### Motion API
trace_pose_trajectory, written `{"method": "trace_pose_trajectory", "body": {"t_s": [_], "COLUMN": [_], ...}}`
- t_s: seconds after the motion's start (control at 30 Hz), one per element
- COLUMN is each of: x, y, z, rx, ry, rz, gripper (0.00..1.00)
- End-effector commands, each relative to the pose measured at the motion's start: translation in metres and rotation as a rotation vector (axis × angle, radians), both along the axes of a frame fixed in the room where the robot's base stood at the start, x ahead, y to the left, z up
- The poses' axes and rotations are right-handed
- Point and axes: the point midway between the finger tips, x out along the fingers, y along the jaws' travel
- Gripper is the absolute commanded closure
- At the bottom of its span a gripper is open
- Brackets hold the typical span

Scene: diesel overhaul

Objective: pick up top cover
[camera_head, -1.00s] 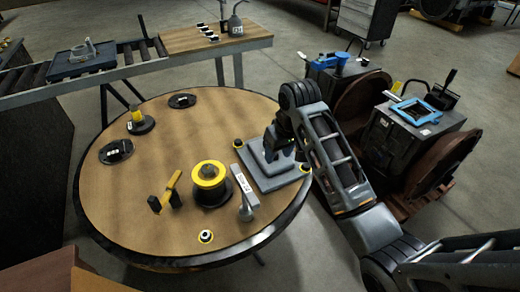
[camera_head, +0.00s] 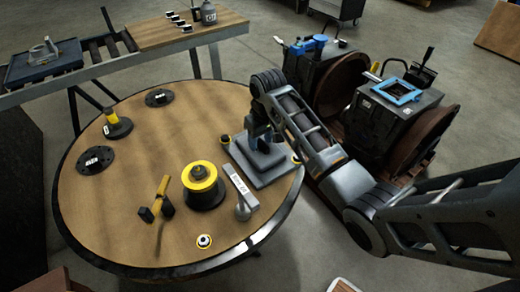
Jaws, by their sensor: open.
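The top cover appears to be the grey square plate (camera_head: 279,173) with a raised middle, lying flat on the right side of the round wooden table in the head view. My gripper (camera_head: 262,138) is over the raised middle of this plate, pointing down. Its jaws are open, but the fingertips are dark and partly hidden by my wrist. I cannot tell whether they touch the plate. Part of the plate's far side is hidden behind my gripper and arm.
The round table (camera_head: 125,215) also holds a black and yellow spool (camera_head: 203,187), a grey labelled tool (camera_head: 241,190), a yellow-handled tool (camera_head: 159,198) and black discs. Engine blocks (camera_head: 395,110) stand beyond my arm. A roller conveyor (camera_head: 95,50) runs behind the table.

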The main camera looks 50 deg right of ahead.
Motion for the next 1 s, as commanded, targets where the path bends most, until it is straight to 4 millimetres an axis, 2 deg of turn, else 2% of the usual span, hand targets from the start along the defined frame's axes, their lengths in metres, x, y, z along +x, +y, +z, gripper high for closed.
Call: {"method": "trace_pose_trajectory", "body": {"t_s": [0.27,0.77,1.0], "x": [0.0005,0.0005,0.0004], "y": [-0.0001,-0.0001,-0.0001], "z": [-0.0027,-0.0025,-0.0024], "rx": [0.0,0.0,0.0], "ry": [-0.001,-0.001,-0.001], "rz": [0.0,0.0,0.0], "gripper": [0.52,1.0,1.0]}}
